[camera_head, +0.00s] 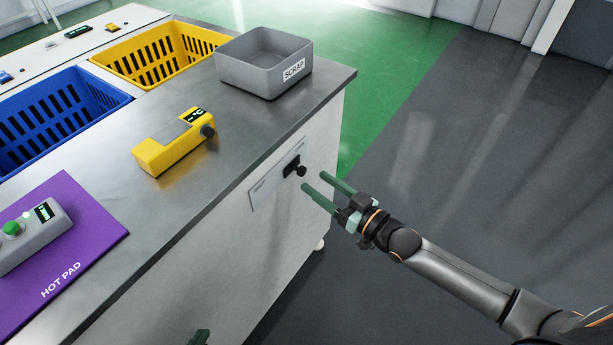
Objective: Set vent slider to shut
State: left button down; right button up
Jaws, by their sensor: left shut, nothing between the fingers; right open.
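The vent slider (301,171) is a small black knob on a black mount, toward the right part of a pale label plate (267,187) on the bench's side panel. The plate's lettering is too small to read. My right gripper (314,182) comes in from the right with its two green fingers apart and empty. Its fingertips are close to the knob, just right of and below it in the picture; I cannot tell whether they touch it. My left gripper (200,338) shows only as a green fingertip at the bottom edge, shut and well away from the slider.
On the metal bench top (215,200) are a grey SCRAP bin (240,72), a yellow meter (160,155) and a purple hot pad (95,245) bearing a grey button box (40,235). Blue (105,105) and yellow (120,50) crates stand behind. The floor at right is clear.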

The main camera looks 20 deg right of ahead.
aim_at(304, 173)
jog(key=shift+b+x, duration=0.3)
jog(key=shift+x, duration=2)
grip_shut()
